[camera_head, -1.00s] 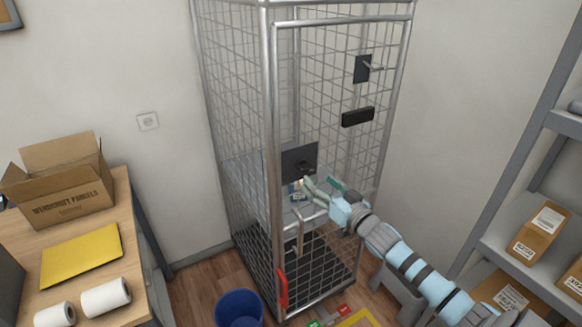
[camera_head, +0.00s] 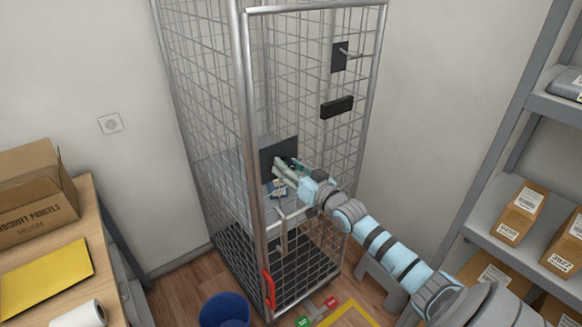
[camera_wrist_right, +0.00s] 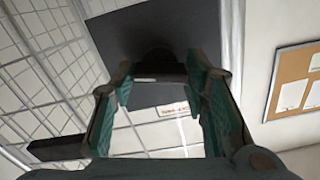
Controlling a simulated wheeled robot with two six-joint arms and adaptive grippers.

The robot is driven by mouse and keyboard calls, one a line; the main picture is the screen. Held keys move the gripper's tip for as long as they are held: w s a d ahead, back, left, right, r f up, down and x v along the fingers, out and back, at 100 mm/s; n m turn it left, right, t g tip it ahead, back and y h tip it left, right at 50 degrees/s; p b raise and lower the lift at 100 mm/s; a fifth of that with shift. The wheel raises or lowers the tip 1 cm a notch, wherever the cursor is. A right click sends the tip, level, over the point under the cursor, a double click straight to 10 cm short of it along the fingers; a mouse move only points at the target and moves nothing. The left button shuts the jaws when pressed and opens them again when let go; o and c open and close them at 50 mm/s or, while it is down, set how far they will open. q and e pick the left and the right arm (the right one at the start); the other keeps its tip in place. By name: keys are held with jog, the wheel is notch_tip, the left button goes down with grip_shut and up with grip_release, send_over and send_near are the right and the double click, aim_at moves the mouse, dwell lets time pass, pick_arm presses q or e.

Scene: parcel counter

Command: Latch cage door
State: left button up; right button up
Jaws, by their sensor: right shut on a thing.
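The wire cage (camera_head: 247,130) stands tall in the middle of the head view, with a metal-framed mesh door (camera_head: 315,8) on its front right. A dark square latch plate (camera_head: 266,157) sits near the door's left edge. My right gripper (camera_head: 279,168) is at this plate, shut on the dark latch handle, which it mostly hides. In the right wrist view the plate (camera_wrist_right: 165,30) fills the top, and the teal-padded fingers flank the dark latch handle (camera_wrist_right: 155,78). I cannot tell whether the latch is engaged. My left gripper is out of view.
A black block (camera_head: 337,107) and a small plate with a lever (camera_head: 340,57) are higher on the cage. A blue bin (camera_head: 225,310) stands at its foot. A parcel table (camera_head: 95,240) is left, shelving (camera_head: 490,215) right. A red handle (camera_head: 268,288) is low on the cage.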

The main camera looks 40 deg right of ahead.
jog(key=n+b, duration=0.1)
jog(key=n, duration=0.2)
jog(key=o, duration=1.1)
jog(key=shift+w+f, duration=0.1)
jog(key=shift+o, duration=0.2)
notch_tip(320, 180, up, 10)
jog(key=shift+r, duration=0.1)
jog(key=shift+d, duration=0.1)
